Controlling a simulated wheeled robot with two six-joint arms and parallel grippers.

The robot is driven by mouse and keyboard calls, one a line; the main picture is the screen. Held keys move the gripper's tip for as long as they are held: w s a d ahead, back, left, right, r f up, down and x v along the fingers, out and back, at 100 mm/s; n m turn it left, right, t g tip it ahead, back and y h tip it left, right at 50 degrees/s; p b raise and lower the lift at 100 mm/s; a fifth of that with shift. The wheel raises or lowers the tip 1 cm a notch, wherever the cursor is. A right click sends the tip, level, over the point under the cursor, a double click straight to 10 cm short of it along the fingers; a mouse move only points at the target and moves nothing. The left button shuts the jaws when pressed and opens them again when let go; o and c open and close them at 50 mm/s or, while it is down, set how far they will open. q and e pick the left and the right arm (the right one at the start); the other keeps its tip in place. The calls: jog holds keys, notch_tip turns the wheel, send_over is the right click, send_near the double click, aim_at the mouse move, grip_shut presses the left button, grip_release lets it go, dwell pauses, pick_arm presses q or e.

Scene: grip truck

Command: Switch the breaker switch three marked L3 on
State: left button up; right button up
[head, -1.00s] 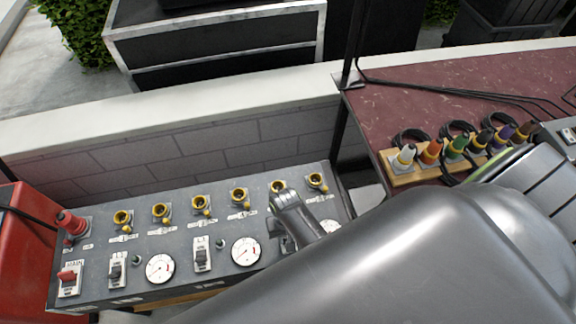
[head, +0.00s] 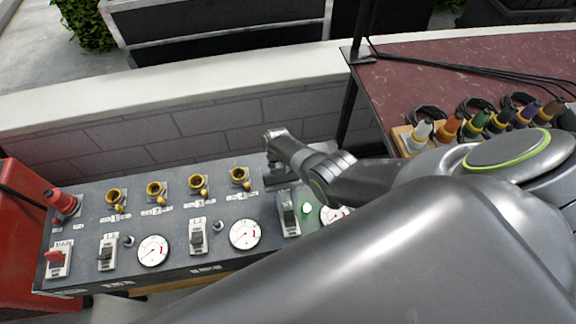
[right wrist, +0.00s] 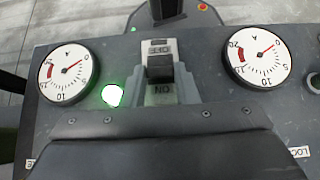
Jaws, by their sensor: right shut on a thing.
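The L3 breaker switch (head: 289,217) is a black rocker on a light plate, at the right of the grey panel. The round lamp beside it (head: 306,209) glows green. In the right wrist view the L3 rocker (right wrist: 160,68) sits between the OFF and ON labels, and both labels can be read, upside down. My right gripper (head: 287,200) reaches down from behind the panel. Its fingers are shut on the L3 switch, one on each side of it. My left gripper is not in view.
The grey panel (head: 75,285) also carries the red MAIN switch (head: 55,257), L1 switch (head: 107,252), L2 switch (head: 197,237), dials (head: 245,234) and yellow-capped sockets (head: 157,188). Coloured plugs (head: 449,127) stand on the dark red table (head: 420,75) at the right.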

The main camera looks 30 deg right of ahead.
jog(key=shift+w+f+g+b, duration=0.1)
jog(key=shift+f+g+b, duration=0.15)
jog(key=shift+g+b, duration=0.35)
jog(key=o, duration=1)
jog(key=shift+w+r, duration=0.1)
jog(key=b+v, duration=0.4)
jog(key=v, duration=0.7)
jog(key=shift+w+d+r+b, duration=0.25)
jog(key=shift+b, duration=0.1)
